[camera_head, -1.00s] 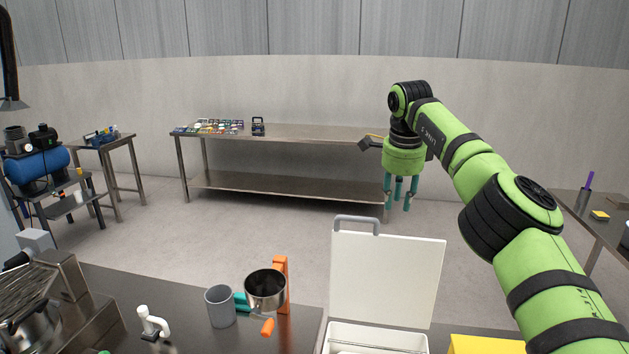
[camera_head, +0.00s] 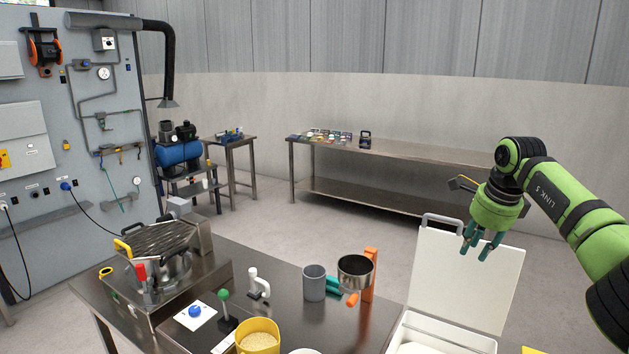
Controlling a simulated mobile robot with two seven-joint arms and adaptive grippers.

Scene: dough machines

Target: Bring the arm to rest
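My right arm, green with black bands, comes in from the right edge of the head view. Its gripper (camera_head: 481,243) hangs with its teal fingers pointing down, in front of the upper part of the raised white lid (camera_head: 466,276).
A white box (camera_head: 440,335) with its lid up stands at the steel table's right. A dark metal cup (camera_head: 356,271), an orange upright (camera_head: 370,275), a grey cup (camera_head: 314,283), a yellow container (camera_head: 258,338) and a dough machine (camera_head: 158,262) share the table (camera_head: 285,278).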

